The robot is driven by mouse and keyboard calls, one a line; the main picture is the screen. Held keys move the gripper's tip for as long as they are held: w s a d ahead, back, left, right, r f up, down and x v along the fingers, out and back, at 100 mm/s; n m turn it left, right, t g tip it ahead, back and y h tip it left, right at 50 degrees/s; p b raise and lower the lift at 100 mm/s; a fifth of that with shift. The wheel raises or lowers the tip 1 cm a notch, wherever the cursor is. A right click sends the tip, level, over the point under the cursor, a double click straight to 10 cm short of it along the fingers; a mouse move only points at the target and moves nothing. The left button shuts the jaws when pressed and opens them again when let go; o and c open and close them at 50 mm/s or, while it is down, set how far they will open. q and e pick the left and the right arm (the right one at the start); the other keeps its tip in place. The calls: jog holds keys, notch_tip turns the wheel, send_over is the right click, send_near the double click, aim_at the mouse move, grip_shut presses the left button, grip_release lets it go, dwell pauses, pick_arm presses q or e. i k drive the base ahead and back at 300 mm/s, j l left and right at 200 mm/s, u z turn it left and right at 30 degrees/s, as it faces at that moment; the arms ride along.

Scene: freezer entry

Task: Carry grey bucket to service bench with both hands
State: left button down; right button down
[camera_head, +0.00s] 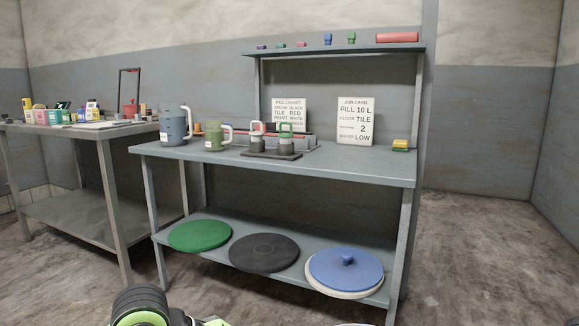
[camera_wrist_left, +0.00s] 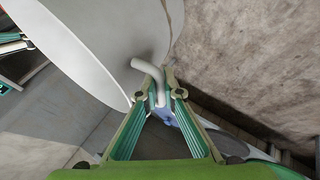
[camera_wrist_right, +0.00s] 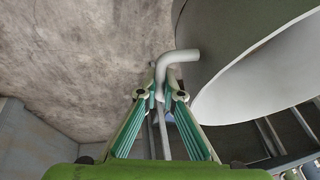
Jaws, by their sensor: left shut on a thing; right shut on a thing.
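The grey bucket (camera_wrist_left: 85,40) shows large at the top of the left wrist view, and its pale round wall and rim also fill the upper right of the right wrist view (camera_wrist_right: 265,75). My left gripper (camera_wrist_left: 160,88) is shut on a bent side handle of the bucket. My right gripper (camera_wrist_right: 160,82) is shut on the handle at the opposite side. In the head view the bucket is mostly below the frame. A grey bench (camera_head: 370,170) with an upper rack stands ahead; a second metal bench (camera_head: 75,130) stands at left. No label shows which is the service bench.
The bench ahead holds a blue-grey jug (camera_head: 174,124), a green jug (camera_head: 213,137), a dark tray (camera_head: 262,155) and a yellow-green sponge (camera_head: 400,145).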

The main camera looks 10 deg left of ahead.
aim_at(361, 160)
jog(key=i, duration=0.75)
jog(key=i+z, duration=0.1)
jog(key=z, duration=0.2)
